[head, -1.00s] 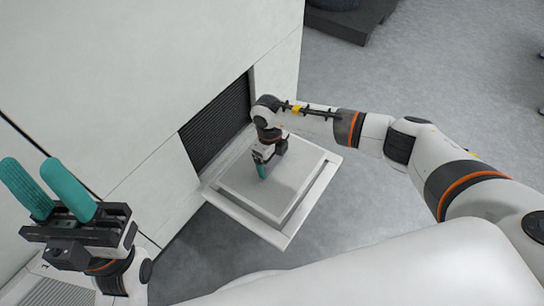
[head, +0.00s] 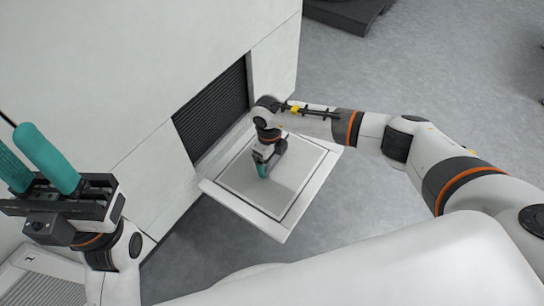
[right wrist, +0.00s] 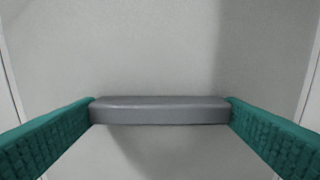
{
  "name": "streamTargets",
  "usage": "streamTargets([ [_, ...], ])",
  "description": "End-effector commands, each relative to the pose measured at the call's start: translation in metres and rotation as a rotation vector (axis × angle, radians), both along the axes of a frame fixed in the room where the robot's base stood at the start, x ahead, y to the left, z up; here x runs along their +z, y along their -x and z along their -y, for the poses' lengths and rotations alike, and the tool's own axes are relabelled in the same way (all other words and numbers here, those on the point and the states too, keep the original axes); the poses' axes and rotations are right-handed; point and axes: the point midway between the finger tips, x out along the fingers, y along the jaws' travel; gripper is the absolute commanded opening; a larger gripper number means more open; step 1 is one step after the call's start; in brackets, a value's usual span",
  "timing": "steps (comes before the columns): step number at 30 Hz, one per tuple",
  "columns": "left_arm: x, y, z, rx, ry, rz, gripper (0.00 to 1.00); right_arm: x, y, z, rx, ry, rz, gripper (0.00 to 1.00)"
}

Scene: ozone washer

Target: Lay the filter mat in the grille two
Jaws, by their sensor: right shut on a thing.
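The filter mat (head: 290,186) is a flat pale-grey square. In the head view it lies within the raised rim of the white folded-down grille frame (head: 228,198), with a narrow dark gap along its edges. My right gripper (head: 262,170) is over the mat, pointing down. In the right wrist view its teal fingers are shut on the ends of a grey bar-shaped grip (right wrist: 160,110) on the mat. The arm hides the mat's far part. My left gripper (head: 28,160) is raised at the left edge of the head view, its teal fingers apart with nothing between them.
A dark louvred opening (head: 212,108) is in the white cabinet wall (head: 120,60) behind the frame. Another grille (head: 45,288) shows at the lower left. A dark low base (head: 345,14) stands at the top.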

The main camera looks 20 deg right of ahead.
Motion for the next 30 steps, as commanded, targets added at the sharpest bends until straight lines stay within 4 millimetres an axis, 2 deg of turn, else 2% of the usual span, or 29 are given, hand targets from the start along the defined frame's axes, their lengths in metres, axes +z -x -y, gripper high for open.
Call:
streamTargets([
  [3, 0.000, 0.000, 0.000, 0.000, 0.000, 0.000, 0.36, 0.000, 0.000, 0.000, 0.000, 0.000, 0.000, 0.64],
  [4, 0.000, 0.000, 0.000, 0.000, 0.000, 0.000, 0.36, 0.000, 0.000, 0.000, 0.000, 0.000, 0.000, 0.95],
  [5, 0.000, 0.000, 0.000, 0.000, 0.000, 0.001, 0.36, 0.000, 0.000, 0.000, 0.000, -0.001, 0.001, 1.00],
  [14, 0.003, 0.001, 0.000, 0.000, 0.002, 0.004, 0.36, 0.006, -0.001, 0.000, 0.000, -0.001, 0.001, 1.00],
  [16, 0.007, 0.002, -0.001, -0.001, 0.004, 0.007, 0.36, 0.015, -0.001, -0.001, 0.000, 0.000, 0.002, 1.00],
  [18, -0.002, 0.003, -0.001, -0.001, 0.003, -0.036, 0.36, 0.028, -0.002, -0.001, 0.000, 0.000, 0.002, 1.00],
  [23, -0.007, 0.009, -0.003, -0.003, 0.006, -0.082, 0.36, 0.063, -0.004, -0.002, 0.001, 0.000, 0.003, 1.00],
  [30, 0.008, 0.009, -0.003, -0.003, 0.008, -0.080, 0.36, 0.106, -0.006, -0.004, 0.001, 0.000, 0.002, 1.00],
])
